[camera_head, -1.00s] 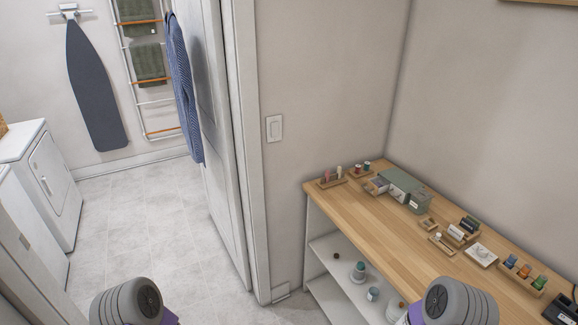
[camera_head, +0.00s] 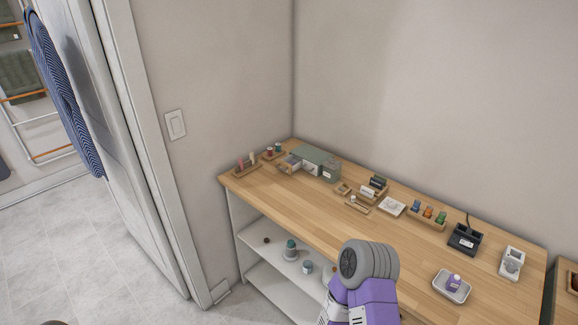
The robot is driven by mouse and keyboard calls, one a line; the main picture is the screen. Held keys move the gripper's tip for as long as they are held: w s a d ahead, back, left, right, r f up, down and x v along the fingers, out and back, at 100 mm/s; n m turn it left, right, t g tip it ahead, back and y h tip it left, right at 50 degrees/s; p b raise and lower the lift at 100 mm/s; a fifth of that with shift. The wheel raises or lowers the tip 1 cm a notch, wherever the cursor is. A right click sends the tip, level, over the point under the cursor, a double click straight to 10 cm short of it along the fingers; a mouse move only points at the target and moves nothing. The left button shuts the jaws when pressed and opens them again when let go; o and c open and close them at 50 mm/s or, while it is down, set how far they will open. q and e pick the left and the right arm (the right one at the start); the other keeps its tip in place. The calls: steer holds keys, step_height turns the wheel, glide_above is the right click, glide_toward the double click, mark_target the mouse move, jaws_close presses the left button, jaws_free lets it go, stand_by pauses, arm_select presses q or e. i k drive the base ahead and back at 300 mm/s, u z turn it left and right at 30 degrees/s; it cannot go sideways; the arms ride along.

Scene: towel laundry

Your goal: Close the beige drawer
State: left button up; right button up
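A small grey-green drawer box (camera_head: 318,158) stands at the back left of the wooden worktop, near the corner of the walls. At its left end a small beige drawer (camera_head: 290,163) appears pulled out, with small items that look to be inside it. The other drawer fronts are too small to tell well. Neither gripper is in view. Only a purple and grey part of my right arm shows at the bottom centre, well in front of the box and apart from it.
The wooden worktop (camera_head: 290,205) also carries spool holders (camera_head: 247,163), a white dish (camera_head: 452,286) with a purple item, and a black device (camera_head: 465,240). Its front middle is clear. White shelves (camera_head: 270,262) lie below. A door (camera_head: 105,110) stands at left.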

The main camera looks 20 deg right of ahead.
mark_target(283, 165)
steer(key=z, duration=0.25)
steer(key=i, duration=1.4)
steer(key=u, duration=0.25)
